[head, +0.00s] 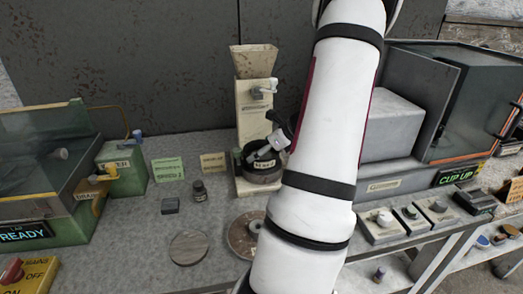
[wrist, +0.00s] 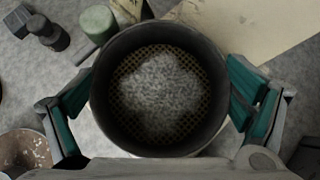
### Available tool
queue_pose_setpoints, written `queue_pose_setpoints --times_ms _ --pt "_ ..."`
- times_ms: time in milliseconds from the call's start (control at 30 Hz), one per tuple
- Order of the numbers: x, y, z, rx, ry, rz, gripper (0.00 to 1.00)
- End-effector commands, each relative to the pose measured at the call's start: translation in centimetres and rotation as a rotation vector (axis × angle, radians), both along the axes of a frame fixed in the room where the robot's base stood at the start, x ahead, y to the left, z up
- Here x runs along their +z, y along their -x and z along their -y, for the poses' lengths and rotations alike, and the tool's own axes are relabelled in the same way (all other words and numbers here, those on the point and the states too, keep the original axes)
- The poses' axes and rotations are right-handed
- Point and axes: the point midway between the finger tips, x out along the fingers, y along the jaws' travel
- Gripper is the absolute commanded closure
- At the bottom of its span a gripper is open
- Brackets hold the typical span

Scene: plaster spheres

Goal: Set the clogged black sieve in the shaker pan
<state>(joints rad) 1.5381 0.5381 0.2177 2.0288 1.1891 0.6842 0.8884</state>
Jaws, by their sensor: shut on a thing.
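The black sieve (wrist: 110,124) fills the middle of the wrist view, with a heap of pale grey powder (wrist: 160,95) on its brass-coloured mesh. My gripper (wrist: 160,105) is shut on it, with teal-padded fingers against the left and right of its rim. In the head view the dark round sieve (head: 262,174) is at the foot of the cream hopper machine (head: 250,120), with my gripper (head: 266,148) at it. I cannot tell whether it rests on the base or hangs just above. No shaker pan can be made out for certain; the sieve hides what is beneath.
A green cylinder (wrist: 98,22) stands close to the sieve's upper left. A brown round plate (head: 240,236) and a grey disc (head: 188,247) lie in front. My arm hides part of the bench.

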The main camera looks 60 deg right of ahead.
Motion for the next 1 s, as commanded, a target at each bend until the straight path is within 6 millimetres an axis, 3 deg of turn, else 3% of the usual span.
queue_pose_setpoints --times_ms 1000 --pt "-1.9 0.0 0.0 -0.001 -0.001 0.0 0.39"
